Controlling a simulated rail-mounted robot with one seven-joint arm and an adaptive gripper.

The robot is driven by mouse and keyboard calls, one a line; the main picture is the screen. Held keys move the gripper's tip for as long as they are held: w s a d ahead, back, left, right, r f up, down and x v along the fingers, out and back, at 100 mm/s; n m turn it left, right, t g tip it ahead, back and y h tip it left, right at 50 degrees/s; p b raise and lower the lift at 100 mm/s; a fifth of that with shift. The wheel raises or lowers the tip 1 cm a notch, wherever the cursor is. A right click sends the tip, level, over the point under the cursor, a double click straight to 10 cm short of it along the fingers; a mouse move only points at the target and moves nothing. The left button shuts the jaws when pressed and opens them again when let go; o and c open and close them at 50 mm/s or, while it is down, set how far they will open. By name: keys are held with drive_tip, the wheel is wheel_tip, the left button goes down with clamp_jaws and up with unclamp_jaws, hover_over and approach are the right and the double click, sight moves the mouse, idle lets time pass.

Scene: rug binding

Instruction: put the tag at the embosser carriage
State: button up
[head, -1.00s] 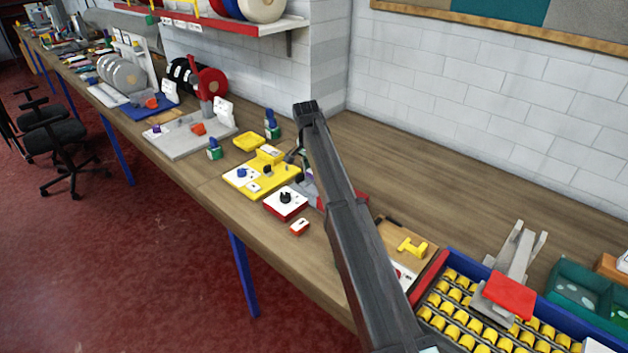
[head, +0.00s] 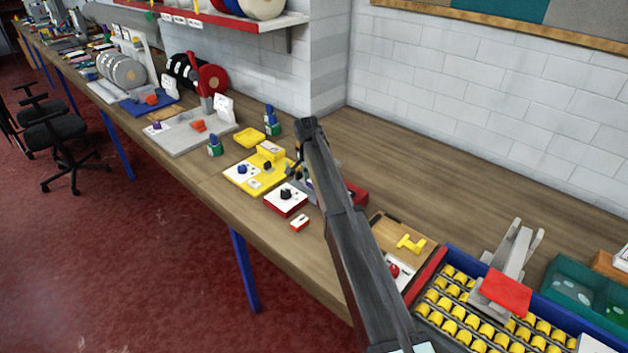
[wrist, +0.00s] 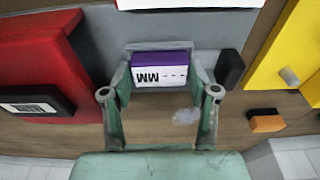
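The tag (wrist: 160,74) is a small block with a purple top and a white face with black lettering, in the middle of the wrist view. My gripper (wrist: 160,80) has its green fingers at the tag's two ends, and they look closed on it. The tag is right up against a grey upright piece on a grey plate (wrist: 215,29), which seems to be the embosser carriage area; I cannot tell whether it is seated there. In the head view, my arm hides most of the gripper and the grey part behind it.
In the wrist view, a red block (wrist: 35,60) stands left, a small black block (wrist: 230,68) just right of the tag, and a yellow fixture (wrist: 288,50) further right. In the head view, a red-and-white knob box (head: 286,199) and a yellow fixture (head: 259,180) are close by.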

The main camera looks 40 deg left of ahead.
drive_tip(key=shift+o, duration=1.1)
drive_tip(key=shift+r, duration=0.15)
wheel_tip(320, 180, up, 12)
drive_tip(key=s+b, duration=0.1)
drive_tip(key=b, duration=0.1)
drive_tip(key=shift+s+b, duration=0.4)
